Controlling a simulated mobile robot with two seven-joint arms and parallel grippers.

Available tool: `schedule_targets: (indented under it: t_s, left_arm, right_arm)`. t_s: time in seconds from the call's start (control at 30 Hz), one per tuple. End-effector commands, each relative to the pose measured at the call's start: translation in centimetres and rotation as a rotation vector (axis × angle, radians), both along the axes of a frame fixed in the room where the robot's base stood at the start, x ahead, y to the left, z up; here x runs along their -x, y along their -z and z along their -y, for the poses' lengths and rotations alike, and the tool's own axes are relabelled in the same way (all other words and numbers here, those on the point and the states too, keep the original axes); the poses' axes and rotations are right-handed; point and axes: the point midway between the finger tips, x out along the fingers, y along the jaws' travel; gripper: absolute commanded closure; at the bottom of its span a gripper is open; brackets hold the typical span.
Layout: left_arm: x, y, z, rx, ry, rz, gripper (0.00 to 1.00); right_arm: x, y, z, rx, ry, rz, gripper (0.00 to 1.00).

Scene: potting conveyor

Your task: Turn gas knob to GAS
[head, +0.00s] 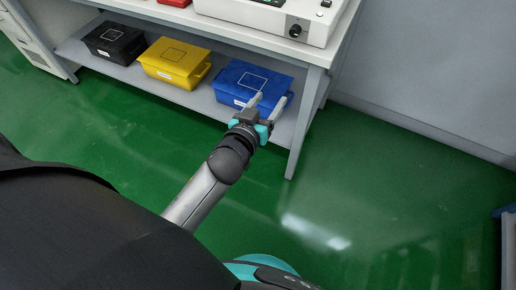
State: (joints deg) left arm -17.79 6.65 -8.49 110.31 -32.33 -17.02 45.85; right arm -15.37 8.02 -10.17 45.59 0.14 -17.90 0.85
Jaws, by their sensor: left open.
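A black knob (295,31) sits on the front face of a white machine (262,13) on the bench top, at the top of the head view. I cannot read any label beside it, nor tell which way it points. My left gripper (268,101) is open and empty. It shows in front of the blue bin on the lower shelf, below the knob in the picture and apart from it. My right gripper is not in view.
The bench (317,75) has a lower shelf with a black bin (114,42), a yellow bin (175,62) and a blue bin (250,82). A drawer cabinet (28,40) stands at the left.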

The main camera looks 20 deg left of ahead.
Motion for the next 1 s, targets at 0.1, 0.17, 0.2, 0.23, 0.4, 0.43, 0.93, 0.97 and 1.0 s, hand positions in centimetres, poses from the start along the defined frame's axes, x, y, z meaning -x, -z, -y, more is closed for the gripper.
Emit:
schedule_targets:
  t_s: [0.1, 0.17, 0.2, 0.23, 0.4, 0.43, 0.93, 0.97, 1.0]
  left_arm:
    - [0.5, 2.3, 0.1, -0.018, 0.009, -0.066, 0.37]
    - [0.8, 3.5, 0.1, -0.028, 0.013, -0.097, 0.37]
    - [1.0, 4.2, 0.1, -0.032, 0.017, -0.118, 0.37]
    - [1.2, 4.8, 0.1, -0.036, 0.019, -0.134, 0.37]
    - [2.4, 8.0, 0.2, -0.062, 0.034, -0.220, 0.37]
    - [2.7, 8.5, 0.2, -0.066, 0.037, -0.236, 0.37]
    - [5.9, 14.0, 0.1, -0.108, 0.069, -0.391, 0.37]
    - [5.9, 14.1, 0.1, -0.108, 0.069, -0.393, 0.37]
    - [5.9, 14.2, 0.1, -0.108, 0.070, -0.394, 0.37]
  right_arm:
    - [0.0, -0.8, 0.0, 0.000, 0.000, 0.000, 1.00]
    - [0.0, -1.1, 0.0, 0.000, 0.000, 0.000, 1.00]
    - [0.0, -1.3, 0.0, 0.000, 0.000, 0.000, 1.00]
    - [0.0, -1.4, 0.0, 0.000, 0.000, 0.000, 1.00]
    - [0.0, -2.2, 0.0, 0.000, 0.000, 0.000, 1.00]
    - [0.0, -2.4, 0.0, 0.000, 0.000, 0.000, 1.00]
    - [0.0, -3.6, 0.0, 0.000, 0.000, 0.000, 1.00]
    - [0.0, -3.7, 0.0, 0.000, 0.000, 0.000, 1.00]
    - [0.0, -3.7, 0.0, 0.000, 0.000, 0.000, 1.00]
